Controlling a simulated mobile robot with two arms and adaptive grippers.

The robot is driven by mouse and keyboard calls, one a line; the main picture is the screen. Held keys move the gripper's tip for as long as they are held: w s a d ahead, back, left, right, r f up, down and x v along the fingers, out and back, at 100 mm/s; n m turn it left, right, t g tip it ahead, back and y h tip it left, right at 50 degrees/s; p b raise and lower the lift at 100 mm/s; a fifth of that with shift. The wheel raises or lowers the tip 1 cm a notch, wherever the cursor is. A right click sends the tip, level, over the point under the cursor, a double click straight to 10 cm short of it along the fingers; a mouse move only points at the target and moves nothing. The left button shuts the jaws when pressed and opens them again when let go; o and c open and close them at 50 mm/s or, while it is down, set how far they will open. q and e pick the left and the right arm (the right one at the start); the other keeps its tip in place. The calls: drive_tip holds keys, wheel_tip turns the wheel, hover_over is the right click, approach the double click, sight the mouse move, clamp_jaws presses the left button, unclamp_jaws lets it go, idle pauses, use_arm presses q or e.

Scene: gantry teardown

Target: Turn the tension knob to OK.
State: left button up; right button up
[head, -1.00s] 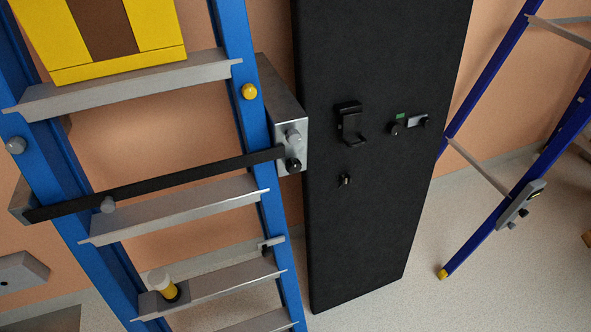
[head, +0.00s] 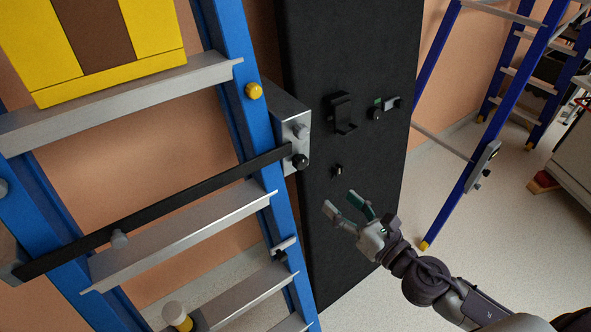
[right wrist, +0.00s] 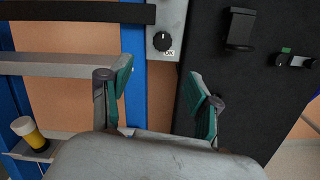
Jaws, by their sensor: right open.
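The black tension knob (head: 300,161) sits low on the grey metal bracket (head: 290,126) at the right rail of the blue ladder. In the right wrist view the knob (right wrist: 163,41) carries a light mark that points roughly up, and a small OK label (right wrist: 169,53) is at its lower right. My right gripper (head: 340,202) is open and empty, in front of the black panel, to the right of and below the knob. In the right wrist view the knob appears beyond the gap between the fingers (right wrist: 160,85), not touched. My left gripper is out of view.
A black bar (head: 160,208) crosses the ladder and ends near the knob. The black panel (head: 345,60) bears a hook (head: 341,113) and small fittings. A yellow box (head: 155,35) and a yellow-and-white container (head: 178,315) are on ladder steps. Another blue ladder (head: 470,165) stands at right.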

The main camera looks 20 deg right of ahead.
drive_tip(key=p, duration=0.3)
approach(303, 165)
drive_tip(key=p+x, duration=0.1)
drive_tip(key=x, duration=0.6)
drive_tip(key=shift+w+a, duration=0.1)
drive_tip(key=shift+w, duration=0.3)
drive_tip(key=shift+w+a+p, duration=0.25)
drive_tip(key=shift+w+p, duration=0.05)
drive_tip(key=shift+w, duration=0.25)
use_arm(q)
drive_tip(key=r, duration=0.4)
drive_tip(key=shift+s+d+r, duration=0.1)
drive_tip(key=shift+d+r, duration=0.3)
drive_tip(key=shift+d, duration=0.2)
use_arm(e)
drive_tip(key=c, duration=1.2)
